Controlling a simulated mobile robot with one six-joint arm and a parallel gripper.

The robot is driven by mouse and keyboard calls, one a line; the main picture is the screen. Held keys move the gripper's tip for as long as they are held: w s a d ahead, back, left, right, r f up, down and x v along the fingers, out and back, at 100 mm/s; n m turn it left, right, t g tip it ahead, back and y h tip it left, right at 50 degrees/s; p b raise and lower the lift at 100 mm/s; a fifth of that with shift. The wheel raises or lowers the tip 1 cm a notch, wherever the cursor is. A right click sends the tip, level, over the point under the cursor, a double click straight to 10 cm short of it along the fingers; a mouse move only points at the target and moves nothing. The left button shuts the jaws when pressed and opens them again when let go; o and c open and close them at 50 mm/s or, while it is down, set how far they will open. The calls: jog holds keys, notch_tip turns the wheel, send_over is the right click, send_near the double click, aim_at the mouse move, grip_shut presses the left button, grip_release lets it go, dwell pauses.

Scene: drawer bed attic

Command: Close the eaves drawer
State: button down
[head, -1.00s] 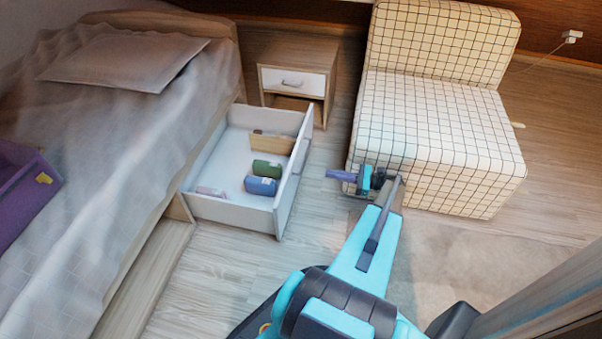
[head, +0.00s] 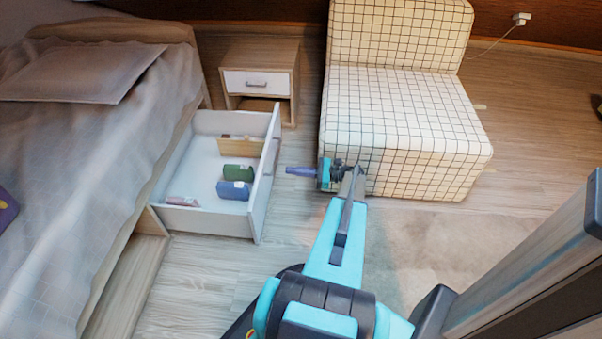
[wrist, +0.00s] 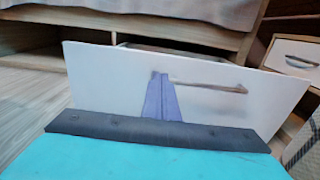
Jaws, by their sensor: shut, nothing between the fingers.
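The eaves drawer (head: 205,222) is pulled out from under the bed, with several small items inside. Its white front panel (head: 266,178) faces my arm. In the wrist view, the white drawer front (wrist: 110,85) fills the middle, with a slim bar handle (wrist: 215,87) on it. In the wrist view the purple fingers (wrist: 161,76) point at the front near the handle's left end; contact cannot be told there.
A bed (head: 95,150) stands on the left. A nightstand (head: 262,75) stands behind the drawer. A checked chair (head: 400,125) is close behind and right of my gripper. Wooden floor (head: 195,285) is clear in front of the drawer.

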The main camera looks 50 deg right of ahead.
aim_at(264, 168)
jog(key=b+x, duration=0.2)
jog(key=x, duration=0.5)
jog(key=shift+w+a+f+b, duration=0.1)
jog(key=shift+a+b, duration=0.05)
jog(key=shift+b, duration=0.15)
jog(key=shift+x, duration=0.75)
